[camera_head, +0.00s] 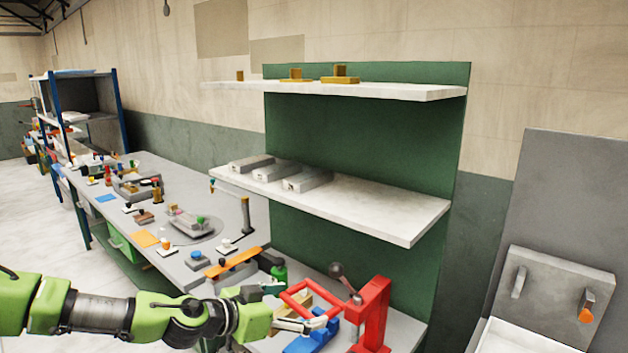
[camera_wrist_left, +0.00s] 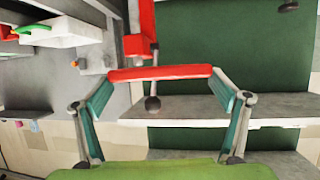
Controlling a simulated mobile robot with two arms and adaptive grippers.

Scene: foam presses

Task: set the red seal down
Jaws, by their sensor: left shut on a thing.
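The red seal (camera_head: 297,288) looks like a thin square frame in the head view. In the left wrist view one red bar of the seal (camera_wrist_left: 160,73) spans between the two fingertips. My left gripper (camera_head: 298,305) is shut on it, and the teal finger pads show on either side of the bar. The seal is in front of the red press (camera_head: 374,312), over or near a blue base (camera_head: 312,340) and a wooden block. I cannot tell whether it touches them. My right gripper is not in view.
The press also shows in the left wrist view (camera_wrist_left: 138,25), its dark ball lever (camera_head: 336,269) close beyond the seal. White shelves (camera_head: 405,205) overhang behind. The workbench (camera_head: 255,205) is cluttered.

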